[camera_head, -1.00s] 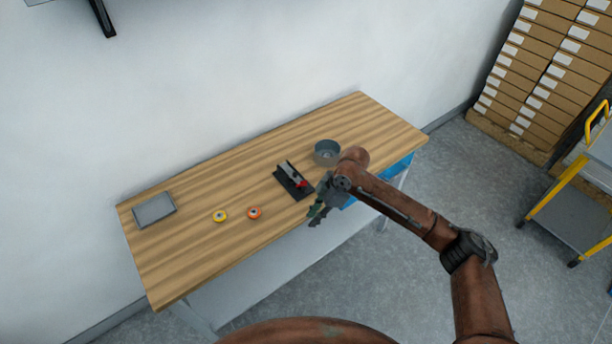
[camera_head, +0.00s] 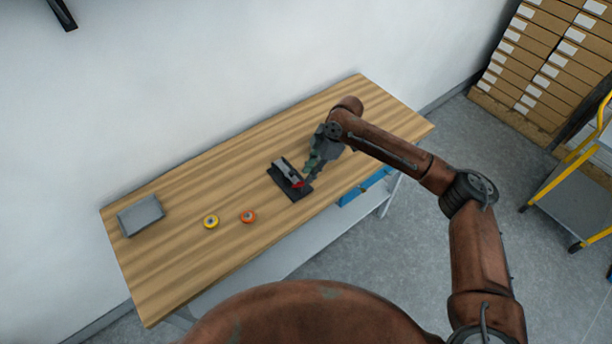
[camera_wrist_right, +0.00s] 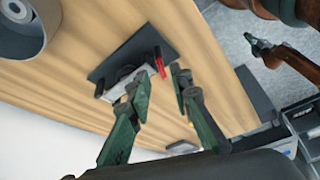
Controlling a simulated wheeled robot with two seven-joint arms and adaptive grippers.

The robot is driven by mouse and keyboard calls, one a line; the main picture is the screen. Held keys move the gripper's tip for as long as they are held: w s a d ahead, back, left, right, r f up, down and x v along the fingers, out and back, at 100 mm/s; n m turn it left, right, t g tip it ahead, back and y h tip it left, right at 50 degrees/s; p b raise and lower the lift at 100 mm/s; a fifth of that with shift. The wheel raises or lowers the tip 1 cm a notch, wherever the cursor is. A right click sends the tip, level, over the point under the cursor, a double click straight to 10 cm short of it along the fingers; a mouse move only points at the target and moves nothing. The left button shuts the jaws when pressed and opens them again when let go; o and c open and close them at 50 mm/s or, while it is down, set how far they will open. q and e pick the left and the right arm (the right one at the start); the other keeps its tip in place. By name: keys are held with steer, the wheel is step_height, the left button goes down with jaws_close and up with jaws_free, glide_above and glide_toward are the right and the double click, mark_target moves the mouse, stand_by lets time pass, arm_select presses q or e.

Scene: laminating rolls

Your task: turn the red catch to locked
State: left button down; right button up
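The dark holder (camera_head: 290,180) with a light grey block stands on the wooden table, and the red catch (camera_head: 299,184) is at its near right end. In the right wrist view the red catch (camera_wrist_right: 159,62) stands up as a small lever at the holder's edge. My right gripper (camera_head: 311,166) is just beside the catch on its right. In the wrist view its green-tipped fingers (camera_wrist_right: 161,83) are spread with an empty gap, close to the catch, contact unclear.
A yellow roll (camera_head: 211,222) and an orange roll (camera_head: 248,216) lie left of the holder. A grey tray (camera_head: 141,215) is at the table's left end. A blue bin (camera_head: 365,187) is under the table.

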mark_target(298, 184)
steer(key=x, duration=0.2)
steer(key=shift+a+f, duration=0.2)
steer(key=shift+f, duration=0.1)
steer(key=shift+a+f, duration=0.1)
steer(key=shift+f, duration=0.4)
steer(key=c, duration=0.3)
arm_select(q)
steer(key=shift+w, duration=0.1)
arm_select(e)
jaws_close()
